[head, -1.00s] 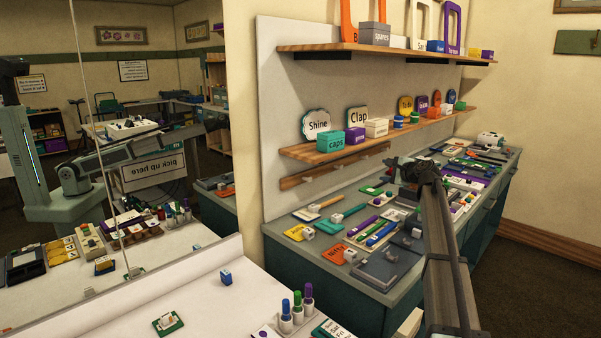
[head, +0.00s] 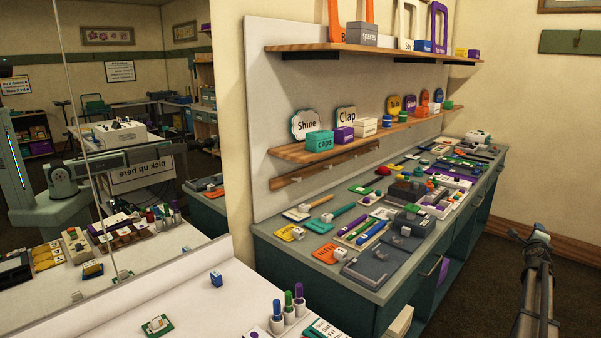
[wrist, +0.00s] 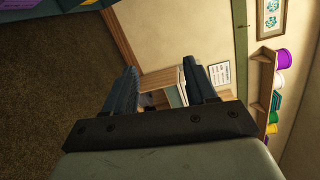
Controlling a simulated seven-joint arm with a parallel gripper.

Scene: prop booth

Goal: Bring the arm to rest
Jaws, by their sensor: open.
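My gripper (head: 528,234) is at the right of the head view, at the far end of my arm, over the open floor to the right of the green counter. In the wrist view my gripper (wrist: 162,92) shows two dark blue fingers spread apart. Nothing is held between them. Beyond the fingers the wrist view shows the wall and a light wooden piece of furniture (wrist: 170,82), partly hidden by the fingers.
The green counter (head: 372,288) holds many tools and small items. Two wooden shelves with signs and boxes hang above it. A white table (head: 190,300) with bottles and a blue block stands at front left, beside a mirror. The brown floor (head: 470,300) around my arm is clear.

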